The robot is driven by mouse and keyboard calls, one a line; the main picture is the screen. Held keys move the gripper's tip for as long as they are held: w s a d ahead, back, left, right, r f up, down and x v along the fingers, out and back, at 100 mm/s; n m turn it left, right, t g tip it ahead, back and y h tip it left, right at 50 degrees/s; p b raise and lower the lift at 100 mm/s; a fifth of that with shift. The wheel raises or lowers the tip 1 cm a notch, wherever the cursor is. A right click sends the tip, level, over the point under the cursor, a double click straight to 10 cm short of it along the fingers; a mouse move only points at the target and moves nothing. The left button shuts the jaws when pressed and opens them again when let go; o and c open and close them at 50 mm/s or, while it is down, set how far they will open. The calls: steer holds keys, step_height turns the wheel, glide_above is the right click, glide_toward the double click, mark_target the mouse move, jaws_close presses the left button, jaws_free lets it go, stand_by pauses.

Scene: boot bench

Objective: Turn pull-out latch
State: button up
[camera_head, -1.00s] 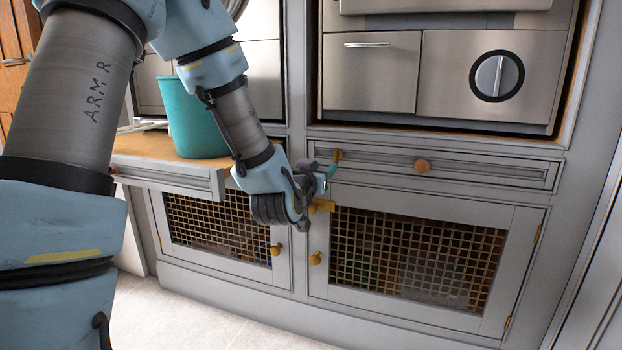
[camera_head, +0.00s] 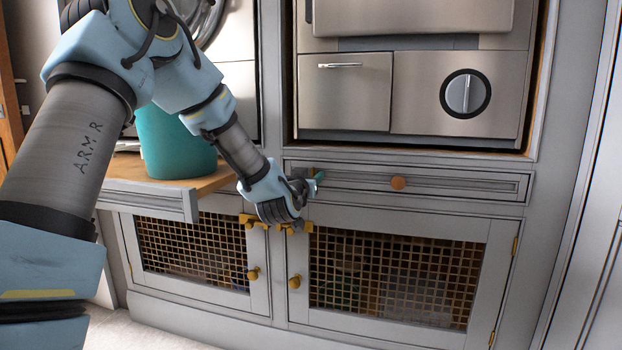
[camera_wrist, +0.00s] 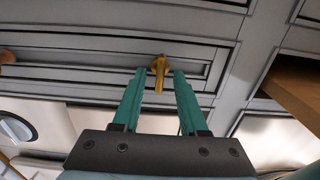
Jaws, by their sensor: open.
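A small brass latch (camera_wrist: 159,74) sits at the end of a grey drawer front (camera_wrist: 120,76). In the wrist view it lies between the two teal fingers of my gripper (camera_wrist: 160,86), which are open on either side of it. I cannot tell whether either finger touches it. In the head view my gripper (camera_head: 317,178) is at the left end of the same drawer front (camera_head: 455,184). The wrist and fingers largely hide the latch there.
A round wooden knob (camera_head: 398,182) is on the drawer. Below are mesh-fronted doors with brass knobs (camera_head: 294,281) and brass latches (camera_head: 252,221). A teal bin (camera_head: 178,145) stands on a pulled-out shelf (camera_head: 205,184) beside my arm. A metal appliance (camera_head: 345,92) is above.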

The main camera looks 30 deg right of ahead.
jaws_close()
stand_by(0.3)
stand_by(0.3)
